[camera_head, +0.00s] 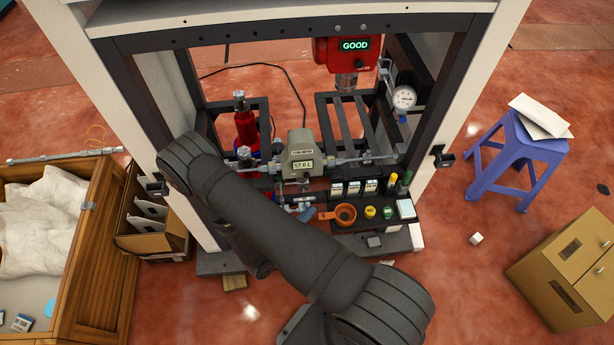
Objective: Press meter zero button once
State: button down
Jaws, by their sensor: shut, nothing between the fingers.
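The meter (301,145) is a grey-green box on a horizontal pipe, in the middle of the frame. Its small lit display (303,164) seems to read 57.0 L. I cannot make out a separate zero button on it at this size. My dark arm crosses from the lower right to the upper left, in front of the frame's left part. Its bend is left of the meter, and the link beyond folds back behind it. My gripper is hidden behind the arm, so its place relative to the meter cannot be seen.
A red unit (346,51) showing GOOD hangs above the meter. A dial gauge (403,97) is at right. A red bottle (245,127) stands left of the meter. Below are an orange ring-shaped holder (345,214) and small caps. A purple stool (520,150) stands outside, right.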

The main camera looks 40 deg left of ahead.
aim_at(307, 175)
jog(key=shift+w+a+f+n+y, duration=0.1)
jog(key=shift+w+n+y, duration=0.3)
jog(key=shift+n, duration=0.5)
jog(key=w+a, duration=0.6)
jog(key=shift+w+a, duration=0.1)
jog(key=shift+a, duration=0.05)
dwell(1.8)
jog(key=shift+w+a, duration=0.2)
jog(key=shift+a, duration=0.05)
jog(key=shift+w+a, duration=0.3)
jog(key=shift+w, duration=0.05)
dwell(0.8)
dwell(0.3)
jog(key=shift+s+d, duration=0.65)
